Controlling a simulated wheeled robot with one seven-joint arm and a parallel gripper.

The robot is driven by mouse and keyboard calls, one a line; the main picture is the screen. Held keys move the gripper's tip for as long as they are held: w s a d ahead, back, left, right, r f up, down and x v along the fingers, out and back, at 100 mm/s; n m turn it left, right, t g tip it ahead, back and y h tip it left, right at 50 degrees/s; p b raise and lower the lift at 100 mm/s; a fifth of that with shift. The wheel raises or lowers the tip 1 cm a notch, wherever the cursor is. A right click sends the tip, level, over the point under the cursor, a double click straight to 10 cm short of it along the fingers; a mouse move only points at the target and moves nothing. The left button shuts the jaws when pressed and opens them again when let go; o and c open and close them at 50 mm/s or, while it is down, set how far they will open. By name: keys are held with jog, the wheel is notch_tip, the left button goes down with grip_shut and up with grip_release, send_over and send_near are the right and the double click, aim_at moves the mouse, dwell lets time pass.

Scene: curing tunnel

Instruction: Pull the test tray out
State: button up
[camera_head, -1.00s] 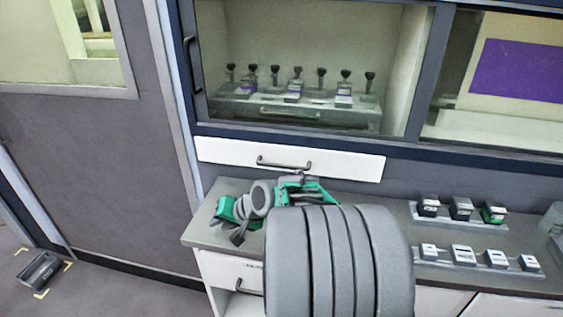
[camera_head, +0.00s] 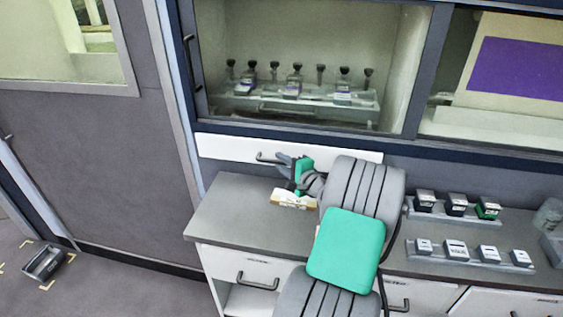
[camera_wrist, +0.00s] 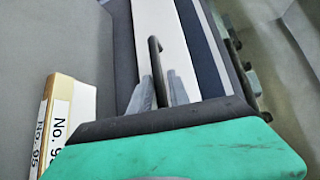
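A white drawer-like front (camera_head: 225,148) with a dark bar handle (camera_head: 263,158) sits shut below the window; it is the likely test tray, though nothing readable names it. In the wrist view the white front (camera_wrist: 160,20) and its handle (camera_wrist: 154,52) lie straight ahead. My gripper (camera_wrist: 160,82) is at the handle, with one grey finger on each side of it. The fingers look apart, and I cannot tell whether they touch the bar. In the head view my gripper (camera_head: 283,160) hides the handle's right part.
Behind the glass, a rack (camera_head: 350,105) with its own handle holds several dark-topped items. A labelled block (camera_head: 293,199) is on the counter (camera_head: 235,215) below my gripper. Two trays of small blocks (camera_head: 460,205) (camera_head: 470,257) stand right. A dark bin (camera_head: 45,263) is on the floor at left.

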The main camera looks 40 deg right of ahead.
grip_shut()
jog(key=shift+a, duration=0.15)
dwell(1.3)
